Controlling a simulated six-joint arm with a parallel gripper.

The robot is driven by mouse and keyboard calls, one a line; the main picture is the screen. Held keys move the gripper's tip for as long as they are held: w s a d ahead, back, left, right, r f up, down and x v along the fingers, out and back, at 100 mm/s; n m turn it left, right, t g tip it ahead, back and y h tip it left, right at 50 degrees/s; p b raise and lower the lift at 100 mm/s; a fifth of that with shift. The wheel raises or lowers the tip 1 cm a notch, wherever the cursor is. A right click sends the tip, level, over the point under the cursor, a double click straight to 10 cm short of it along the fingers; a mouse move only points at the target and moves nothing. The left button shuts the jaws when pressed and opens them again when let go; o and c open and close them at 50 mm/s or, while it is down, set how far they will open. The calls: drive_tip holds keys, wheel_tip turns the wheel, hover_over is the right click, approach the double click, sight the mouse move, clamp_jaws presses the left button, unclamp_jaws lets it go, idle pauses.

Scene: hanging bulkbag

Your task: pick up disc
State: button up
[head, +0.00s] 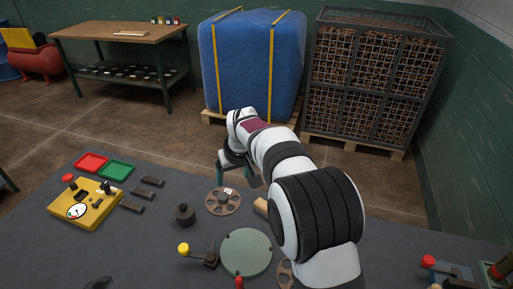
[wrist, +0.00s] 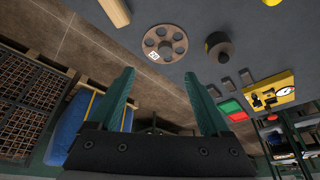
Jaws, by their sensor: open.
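A flat brown disc (head: 223,201) with round holes and a small white label lies on the dark table. It also shows in the wrist view (wrist: 158,36), beyond my fingertips. My gripper (wrist: 159,77) is open and empty, its two teal fingers apart, with the disc clear of them. In the head view my gripper is partly hidden by my own wrist, above the table's far edge and behind the disc. A larger plain grey-green round plate (head: 246,252) lies nearer on the table.
A dark knobbed weight (head: 185,214) stands left of the disc, and a yellow-knobbed lever (head: 184,249) is nearer. A yellow control box (head: 85,203), red tray (head: 91,162) and green tray (head: 116,170) are at left. A wooden piece (wrist: 115,12) lies near the disc.

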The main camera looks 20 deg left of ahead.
sight(222, 195)
drive_tip(key=shift+n, duration=0.4)
drive_tip(key=x, duration=0.6)
drive_tip(key=a+x, duration=0.1)
drive_tip(key=x, duration=0.5)
drive_tip(key=a+x, duration=0.1)
drive_tip(key=x, duration=0.5)
drive_tip(key=shift+w+r, duration=0.1)
drive_tip(key=shift+r, duration=0.2)
clamp_jaws()
drive_tip(key=shift+a, duration=0.1)
